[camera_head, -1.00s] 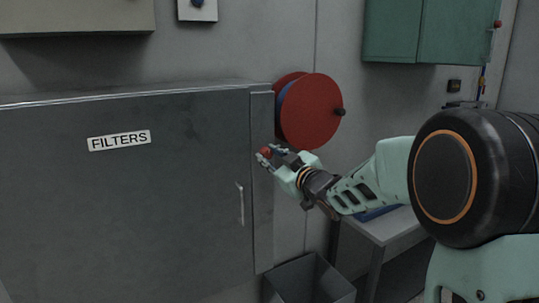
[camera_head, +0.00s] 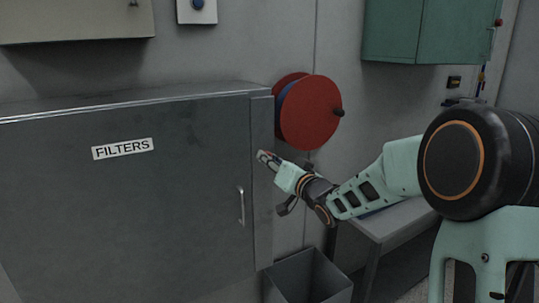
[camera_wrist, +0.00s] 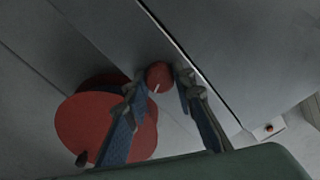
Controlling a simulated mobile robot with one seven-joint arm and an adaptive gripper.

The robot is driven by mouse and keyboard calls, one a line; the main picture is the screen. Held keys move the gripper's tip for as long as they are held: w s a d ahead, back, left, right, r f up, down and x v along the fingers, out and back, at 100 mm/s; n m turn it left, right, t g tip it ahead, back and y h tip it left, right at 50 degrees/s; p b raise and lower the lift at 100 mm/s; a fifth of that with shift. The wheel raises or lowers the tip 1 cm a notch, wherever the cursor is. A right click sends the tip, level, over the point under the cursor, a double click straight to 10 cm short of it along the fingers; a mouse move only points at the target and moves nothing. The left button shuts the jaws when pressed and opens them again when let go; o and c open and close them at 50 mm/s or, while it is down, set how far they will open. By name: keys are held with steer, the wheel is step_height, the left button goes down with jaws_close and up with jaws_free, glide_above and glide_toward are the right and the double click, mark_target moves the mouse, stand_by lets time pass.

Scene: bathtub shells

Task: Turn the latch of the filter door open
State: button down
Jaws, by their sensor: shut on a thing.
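The filter door (camera_head: 130,210) is a grey cabinet front with a FILTERS label (camera_head: 123,148) and a vertical handle (camera_head: 241,206); it looks closed. The latch is a small round red knob with a white mark, shown in the wrist view (camera_wrist: 159,73), on the cabinet's right side. My gripper (camera_head: 264,157) is at that side near the top. In the wrist view my gripper (camera_wrist: 158,86) has one finger on each side of the knob and is shut on it. In the head view the fingers hide most of the knob.
A red reel (camera_head: 312,112) with a dark crank knob is on the wall just behind my gripper. An open grey bin (camera_head: 308,280) stands below it. A grey bench (camera_head: 393,228) lies under my arm. A green wall cabinet (camera_head: 425,30) hangs at upper right.

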steer(key=m+p, duration=0.2)
steer(key=m, duration=0.2)
steer(key=shift+m, duration=0.4)
steer(key=shift+f, duration=0.1)
stand_by(0.3)
steer(key=c, duration=1.6)
jaws_free()
steer(key=v, duration=1.2)
steer(key=shift+w, duration=0.1)
